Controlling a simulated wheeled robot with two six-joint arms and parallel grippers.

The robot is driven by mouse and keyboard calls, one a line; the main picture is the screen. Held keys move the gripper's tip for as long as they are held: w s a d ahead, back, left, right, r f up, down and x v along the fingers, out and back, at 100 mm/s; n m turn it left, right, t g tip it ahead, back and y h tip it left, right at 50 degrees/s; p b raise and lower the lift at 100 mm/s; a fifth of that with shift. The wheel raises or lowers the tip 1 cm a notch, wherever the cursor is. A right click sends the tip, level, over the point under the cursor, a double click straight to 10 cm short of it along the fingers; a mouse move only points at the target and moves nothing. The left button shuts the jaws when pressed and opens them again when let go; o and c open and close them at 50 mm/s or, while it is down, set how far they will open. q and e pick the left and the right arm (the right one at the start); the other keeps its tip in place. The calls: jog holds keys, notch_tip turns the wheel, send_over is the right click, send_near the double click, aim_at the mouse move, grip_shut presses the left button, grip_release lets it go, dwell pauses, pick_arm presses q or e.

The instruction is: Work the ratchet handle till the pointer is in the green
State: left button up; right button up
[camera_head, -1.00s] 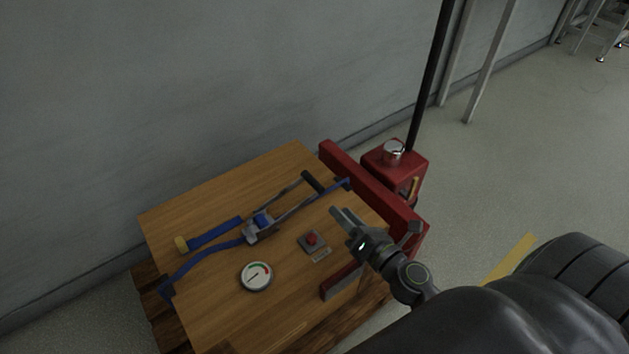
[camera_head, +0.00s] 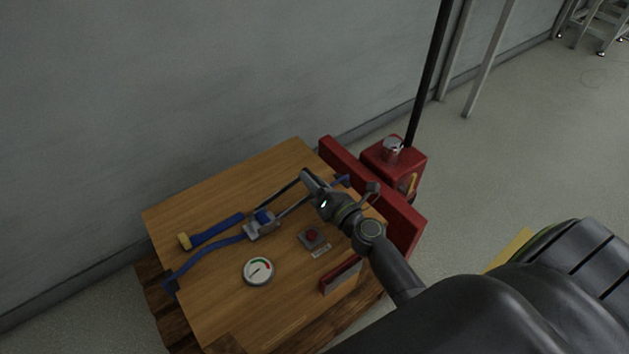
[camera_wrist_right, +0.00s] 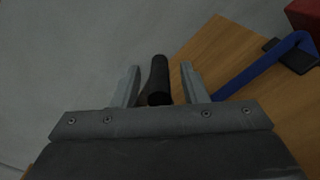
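The ratchet (camera_head: 262,222) with its blue strap lies on a wooden box top. Its black handle grip (camera_wrist_right: 159,80) stands between the fingers of my right gripper (camera_wrist_right: 161,88) in the right wrist view, with gaps on both sides. My right gripper (camera_head: 309,180) is open around the handle end in the head view and hides most of the grip. The round white gauge (camera_head: 257,271) lies in front of the ratchet. It has a green and red arc at its upper right; the thin pointer appears to lie outside the green. My left gripper is not in view.
A small grey box with a red button (camera_head: 312,236) sits right of the gauge. The wooden top (camera_head: 210,310) rests on a pallet. A red pallet jack (camera_head: 395,170) stands at the right, a grey wall behind.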

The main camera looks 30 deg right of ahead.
jog(key=shift+c, duration=0.3)
grip_shut()
